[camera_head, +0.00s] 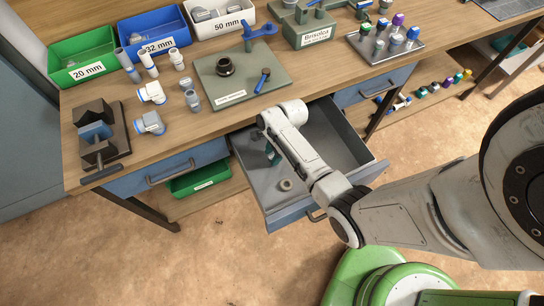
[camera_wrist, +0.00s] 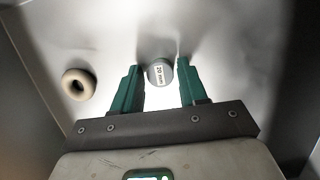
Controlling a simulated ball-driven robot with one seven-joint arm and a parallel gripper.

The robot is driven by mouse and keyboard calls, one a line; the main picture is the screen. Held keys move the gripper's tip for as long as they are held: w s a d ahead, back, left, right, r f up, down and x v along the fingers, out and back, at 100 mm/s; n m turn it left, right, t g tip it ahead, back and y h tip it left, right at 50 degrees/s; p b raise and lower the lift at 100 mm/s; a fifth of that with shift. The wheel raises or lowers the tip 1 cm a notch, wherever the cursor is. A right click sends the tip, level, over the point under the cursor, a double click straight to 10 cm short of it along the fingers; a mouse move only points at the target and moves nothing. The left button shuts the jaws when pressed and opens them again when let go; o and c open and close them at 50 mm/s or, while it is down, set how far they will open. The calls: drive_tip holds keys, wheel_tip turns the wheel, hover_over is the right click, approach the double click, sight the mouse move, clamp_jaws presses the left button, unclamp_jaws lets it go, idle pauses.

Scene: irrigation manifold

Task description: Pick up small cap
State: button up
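In the wrist view a small grey cap (camera_wrist: 160,73) with a white label, which seems to read 20 mm, is in the bottom of the open drawer. My gripper (camera_wrist: 159,66) is open, with one green finger on each side of the cap. Gaps show between the cap and both fingers, and I cannot tell how far above the drawer floor the fingertips are. In the head view my gripper (camera_head: 272,154) is partly hidden by my arm inside the drawer (camera_head: 345,150). The cap is not visible there.
A beige ring (camera_wrist: 79,84) lies in the drawer left of my gripper; it also shows in the head view (camera_head: 286,184). The drawer walls stand close around.

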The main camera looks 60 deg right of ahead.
drive_tip(key=c, duration=0.7)
